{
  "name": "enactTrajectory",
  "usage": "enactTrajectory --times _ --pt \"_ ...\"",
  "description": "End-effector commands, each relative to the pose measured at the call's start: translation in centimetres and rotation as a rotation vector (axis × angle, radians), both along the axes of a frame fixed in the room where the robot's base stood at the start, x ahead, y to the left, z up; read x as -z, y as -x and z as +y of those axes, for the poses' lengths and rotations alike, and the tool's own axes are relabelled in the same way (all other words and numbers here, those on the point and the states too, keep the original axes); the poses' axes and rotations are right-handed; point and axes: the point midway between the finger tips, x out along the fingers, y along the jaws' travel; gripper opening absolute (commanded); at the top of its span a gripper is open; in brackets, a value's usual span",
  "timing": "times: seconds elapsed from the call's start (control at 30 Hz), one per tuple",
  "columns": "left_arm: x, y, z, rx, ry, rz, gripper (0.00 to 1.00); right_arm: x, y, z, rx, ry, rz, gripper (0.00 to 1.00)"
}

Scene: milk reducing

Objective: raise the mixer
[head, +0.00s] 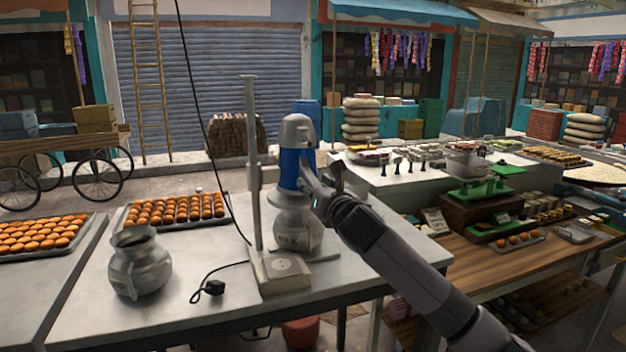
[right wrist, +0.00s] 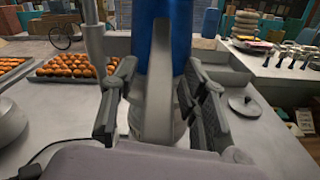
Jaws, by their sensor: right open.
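The mixer (head: 296,165) has a blue body with a grey top. It is at the upright metal stand (head: 252,160) on the grey table, above a metal pot (head: 292,225). My right gripper (head: 328,187) is at the mixer's right side. In the right wrist view its open fingers (right wrist: 160,70) stand on either side of a grey bar-like handle (right wrist: 159,95) in front of the blue body (right wrist: 145,45). Whether the fingers touch the handle cannot be told. My left gripper is not in view.
A metal jug (head: 139,268) stands left on the table, with a black plug and cord (head: 214,287) near the stand's base (head: 284,272). Trays of orange sweets (head: 175,211) lie behind. A counter with a green scale (head: 482,190) is at the right.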

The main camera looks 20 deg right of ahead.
Motion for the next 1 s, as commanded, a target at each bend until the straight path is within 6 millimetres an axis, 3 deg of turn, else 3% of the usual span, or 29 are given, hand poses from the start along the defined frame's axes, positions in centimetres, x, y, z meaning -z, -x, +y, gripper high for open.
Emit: enactTrajectory --times 0.2,0.5,1.0 --pt "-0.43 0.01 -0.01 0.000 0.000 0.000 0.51 -0.02 -1.30 0.14 -0.001 0.000 0.000 0.40" --pt "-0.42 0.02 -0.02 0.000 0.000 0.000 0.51 0.02 -1.43 0.14 -0.001 0.000 0.000 0.40" --pt "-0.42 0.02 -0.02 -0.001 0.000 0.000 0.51 0.04 -1.42 0.12 -0.001 0.000 0.000 0.08"
